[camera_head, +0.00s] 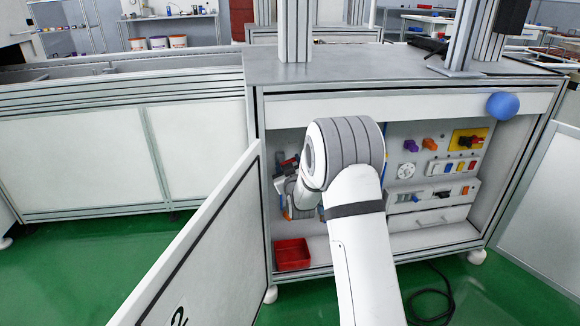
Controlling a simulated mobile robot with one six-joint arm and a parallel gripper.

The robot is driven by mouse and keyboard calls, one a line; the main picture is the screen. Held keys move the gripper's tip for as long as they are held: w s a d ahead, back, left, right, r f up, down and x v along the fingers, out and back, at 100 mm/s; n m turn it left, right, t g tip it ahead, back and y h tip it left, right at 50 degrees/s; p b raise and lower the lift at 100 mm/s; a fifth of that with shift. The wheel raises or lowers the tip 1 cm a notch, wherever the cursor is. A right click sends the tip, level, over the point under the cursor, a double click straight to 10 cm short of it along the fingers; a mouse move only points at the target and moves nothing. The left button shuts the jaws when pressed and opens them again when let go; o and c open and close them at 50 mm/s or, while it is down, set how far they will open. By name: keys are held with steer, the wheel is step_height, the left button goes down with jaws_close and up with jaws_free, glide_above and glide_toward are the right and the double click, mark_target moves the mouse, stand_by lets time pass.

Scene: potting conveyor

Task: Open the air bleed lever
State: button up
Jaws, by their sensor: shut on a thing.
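My arm reaches into the open cabinet under the table, and its thick wrist joint blocks much of the inside. My gripper (286,172) is at the cabinet's left side, small and partly hidden. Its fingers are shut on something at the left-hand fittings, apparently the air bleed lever. The lever itself cannot be made out clearly; small dark, red and orange parts show around the gripper. How far the lever is turned cannot be told.
A white door (205,245) stands open close left of my arm. A red bin (292,254) sits on the cabinet floor. A control panel (436,150) with coloured switches is on the right. A blue ball-like object (502,105) is at the upper right edge. A black cable (430,292) lies on the floor.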

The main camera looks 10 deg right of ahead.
steer(key=n, duration=0.4)
steer(key=a+n, duration=0.1)
steer(key=n, duration=0.4)
steer(key=a+n, duration=0.1)
steer(key=n, duration=0.3)
steer(key=shift+a+r+n, duration=0.25)
steer(key=shift+r+n, duration=0.05)
steer(key=shift+r, duration=0.1)
steer(key=o, duration=1)
steer(key=shift+s+p, duration=1.25)
steer(key=shift+s, duration=2.65)
steer(key=shift+f, duration=0.1)
